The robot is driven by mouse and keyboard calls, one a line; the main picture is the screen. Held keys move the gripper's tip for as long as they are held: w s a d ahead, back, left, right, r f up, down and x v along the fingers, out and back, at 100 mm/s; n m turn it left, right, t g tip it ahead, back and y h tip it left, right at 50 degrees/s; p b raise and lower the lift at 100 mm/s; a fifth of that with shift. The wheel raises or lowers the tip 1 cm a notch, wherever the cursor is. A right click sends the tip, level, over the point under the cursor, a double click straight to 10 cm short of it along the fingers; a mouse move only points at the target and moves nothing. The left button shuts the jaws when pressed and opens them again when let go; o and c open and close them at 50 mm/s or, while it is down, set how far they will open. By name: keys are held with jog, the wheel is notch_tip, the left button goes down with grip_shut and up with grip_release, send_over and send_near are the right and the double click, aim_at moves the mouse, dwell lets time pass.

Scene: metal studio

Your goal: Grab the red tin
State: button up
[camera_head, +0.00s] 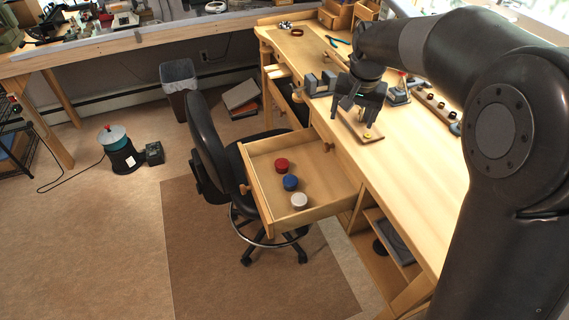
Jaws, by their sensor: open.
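The red tin (282,165) is a small round tin standing in the open wooden drawer (325,207), towards its back left. A blue tin (290,183) and a white tin (299,201) stand in a row with it, nearer the camera. My gripper (353,117) is open and points down over the workbench top, above and to the right of the drawer. It is well apart from the red tin. A small wooden board with a yellow knob (368,134) lies just below the fingers; I cannot tell whether they touch it.
A black office chair (208,140) stands against the drawer's left side. The wooden workbench (425,190) runs along the right, with small tools (400,90) towards its back. The space above the drawer is clear. A waste bin (178,78) stands farther back.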

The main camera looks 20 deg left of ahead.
jog(key=w+a+f+g, duration=0.1)
jog(key=w+a+f, duration=0.2)
jog(key=a+f, duration=0.8)
jog(key=h, duration=0.1)
send_over(282, 164)
notch_tip(282, 164, down, 8)
jog(key=shift+n+g, duration=0.4)
jog(key=f, duration=0.4)
jog(key=shift+a+f, duration=0.35)
jog(key=shift+f, duration=0.05)
jog(key=f, duration=0.5)
jog(key=shift+d+f, duration=0.25)
jog(key=shift+f, duration=0.15)
jog(key=c, duration=1.1)
